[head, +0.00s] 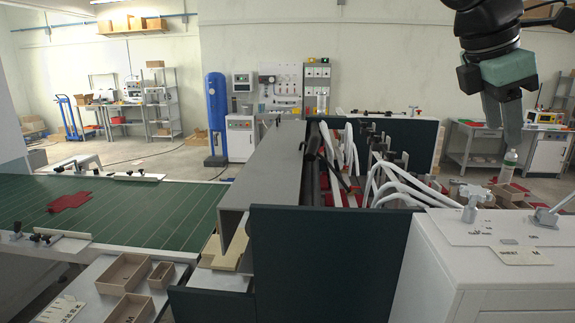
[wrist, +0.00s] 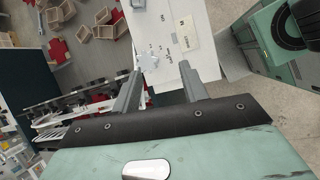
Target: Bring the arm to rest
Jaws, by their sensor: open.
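My gripper (head: 502,118) hangs at the upper right of the head view, fingers pointing down. It is high above the white cabinet top (head: 470,224), in the air and apart from everything around it. In the wrist view my gripper (wrist: 159,74) shows two grey fingers spread apart, with nothing between them. The white cabinet top (wrist: 168,18) lies beyond the fingertips there. Most of my arm is out of view.
The box former (head: 322,262) has dark panels and white curved bars. A green conveyor bed (head: 150,212) carries a red flat blank (head: 70,201). Small open boxes (head: 124,272) lie at front left. A bottle (head: 508,167) appears below my gripper in the head view.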

